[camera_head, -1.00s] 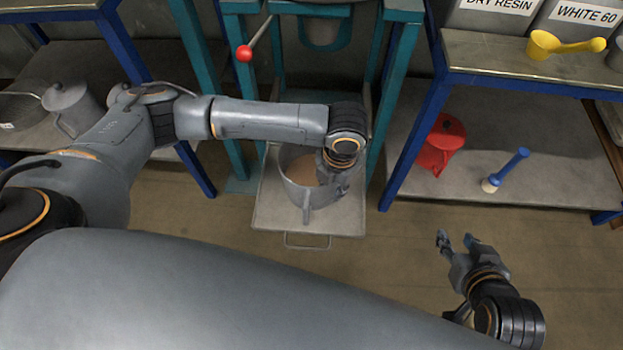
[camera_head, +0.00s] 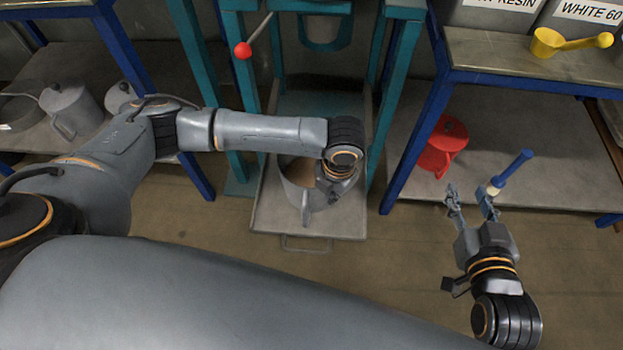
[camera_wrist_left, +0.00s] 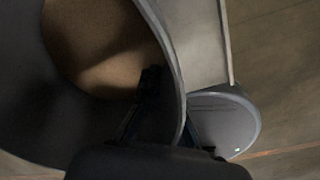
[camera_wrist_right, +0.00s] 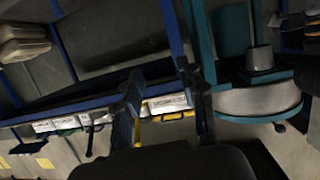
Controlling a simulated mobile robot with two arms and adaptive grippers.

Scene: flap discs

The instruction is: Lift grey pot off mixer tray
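The grey pot (camera_head: 296,190) stands on the mixer tray (camera_head: 268,222), with brown material inside and its handle toward me. It fills the left of the left wrist view (camera_wrist_left: 172,50), its brown contents (camera_wrist_left: 100,45) visible. My left gripper (camera_head: 328,200) is down at the pot's near right rim. In the left wrist view one dark finger is inside the pot and the other side of the gripper is outside, with the wall between. Shadow hides whether they grip the wall. My right gripper (camera_head: 470,200) is open and empty, over the floor in front of the right shelf.
Teal mixer posts (camera_head: 382,90) flank the tray, with a red-knobbed lever (camera_head: 243,50) at left. The right shelf holds a red jug (camera_head: 440,148) and a blue-handled tool (camera_head: 511,172); a yellow scoop (camera_head: 570,43) lies above. Grey pots (camera_head: 72,108) stand on the left shelf. The front floor is clear.

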